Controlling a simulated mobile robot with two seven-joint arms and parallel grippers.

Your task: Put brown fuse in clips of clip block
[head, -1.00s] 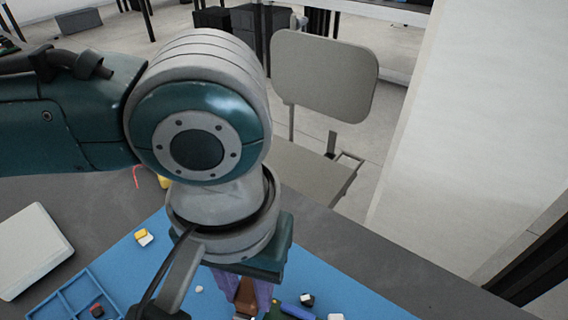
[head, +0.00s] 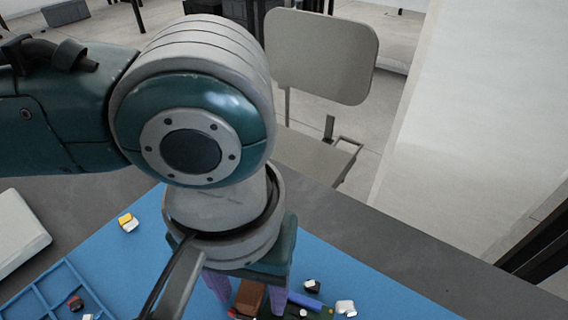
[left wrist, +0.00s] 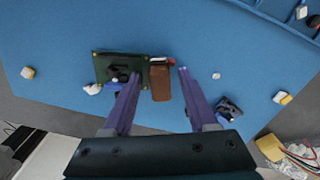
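A brown block, which looks like the brown fuse (left wrist: 160,84), lies on the blue mat between my left gripper's fingers in the left wrist view; it also shows in the head view (head: 250,298). My left gripper (left wrist: 159,74) points down and is open, with purple fingers on either side of the block and a visible gap to it. A green board with black parts, likely the clip block (left wrist: 104,68), sits beside the brown block; one finger overlaps its edge in this view. In the head view its lower part is cut off. My right gripper is not in view.
A blue divided tray (head: 40,288) stands on the blue mat (head: 130,262) at the left. Small yellow-white (head: 128,222) and black-white pieces (head: 312,286) lie around, with a blue cylinder (head: 303,300) near the board. A grey chair (head: 322,55) stands behind the table.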

